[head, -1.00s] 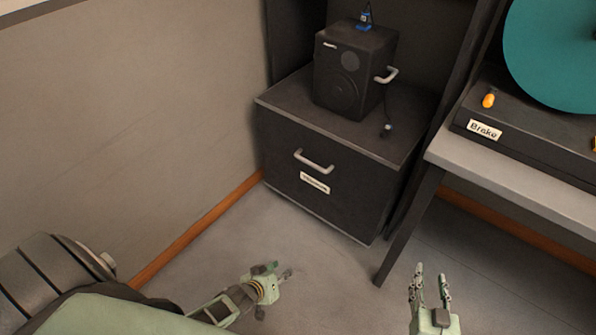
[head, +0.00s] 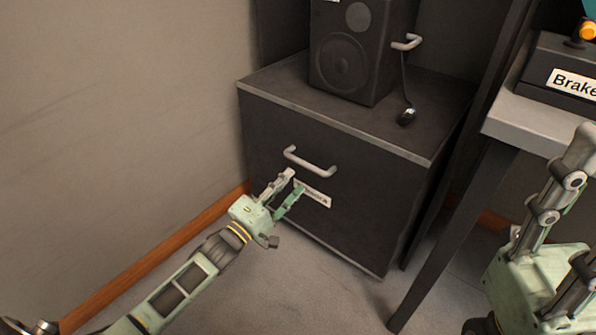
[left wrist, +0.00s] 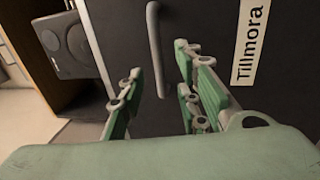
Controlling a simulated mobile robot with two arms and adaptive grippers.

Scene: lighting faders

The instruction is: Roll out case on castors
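The dark case (head: 350,200) stands on the floor against the wall, with a grey bar handle (head: 309,163) and a white label on its front. My left gripper (head: 292,187) is open in front of the case, just below the handle and partly over the label. In the left wrist view the handle (left wrist: 157,50) stands beyond the open fingers (left wrist: 155,95), between their directions and apart from the palm. The label there reads "Tillmora" (left wrist: 246,42). My right gripper (head: 560,200) is at the right edge with fingers apart and nothing seen between them. The castors are hidden.
A table (head: 525,120) with a leg and a "Brake" unit (head: 565,75) stands at right. The floor in front (head: 310,295) is clear.

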